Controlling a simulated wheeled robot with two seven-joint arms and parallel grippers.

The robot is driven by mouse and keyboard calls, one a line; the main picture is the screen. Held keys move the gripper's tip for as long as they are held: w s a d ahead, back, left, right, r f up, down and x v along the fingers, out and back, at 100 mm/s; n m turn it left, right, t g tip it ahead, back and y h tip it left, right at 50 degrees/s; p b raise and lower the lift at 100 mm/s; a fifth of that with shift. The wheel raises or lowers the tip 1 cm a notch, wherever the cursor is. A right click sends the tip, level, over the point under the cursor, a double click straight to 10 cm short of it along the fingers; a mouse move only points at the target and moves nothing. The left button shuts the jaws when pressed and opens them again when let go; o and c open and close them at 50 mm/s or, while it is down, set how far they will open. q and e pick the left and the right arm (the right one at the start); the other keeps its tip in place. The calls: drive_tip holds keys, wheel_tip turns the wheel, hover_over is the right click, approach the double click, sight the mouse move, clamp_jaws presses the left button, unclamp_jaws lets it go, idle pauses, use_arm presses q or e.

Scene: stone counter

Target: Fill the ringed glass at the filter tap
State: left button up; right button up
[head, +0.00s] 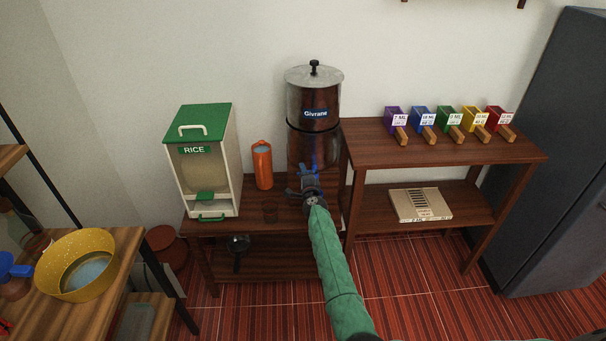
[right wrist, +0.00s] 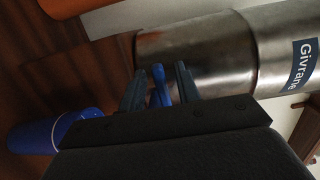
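The steel Givrane filter (head: 314,120) stands on a low dark wooden table. My right gripper (head: 310,178) is in front of its lower part. In the right wrist view the gripper's fingers (right wrist: 159,88) stand on either side of a blue tap lever (right wrist: 158,84), with small gaps beside it. The gripper is open around the lever. The space under the tap is hidden by my gripper in the head view. My left gripper is out of view.
A blue cylinder (right wrist: 55,132) lies below the gripper in the right wrist view. An orange bottle (head: 262,165) and a rice dispenser (head: 208,160) stand left of the filter. A shelf (head: 440,150) with coloured boxes is on the right. A yellow bowl (head: 58,250) is at the left.

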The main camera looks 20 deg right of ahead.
drive_tip(key=shift+s, duration=0.4)
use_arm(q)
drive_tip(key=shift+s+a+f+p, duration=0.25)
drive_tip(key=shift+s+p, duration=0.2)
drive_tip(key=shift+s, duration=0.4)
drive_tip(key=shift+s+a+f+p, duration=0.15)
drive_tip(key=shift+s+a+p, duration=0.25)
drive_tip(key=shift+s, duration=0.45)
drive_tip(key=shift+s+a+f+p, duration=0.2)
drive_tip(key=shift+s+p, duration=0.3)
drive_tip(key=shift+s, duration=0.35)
use_arm(e)
drive_tip(key=s, duration=0.7)
drive_tip(key=shift+a, duration=0.2)
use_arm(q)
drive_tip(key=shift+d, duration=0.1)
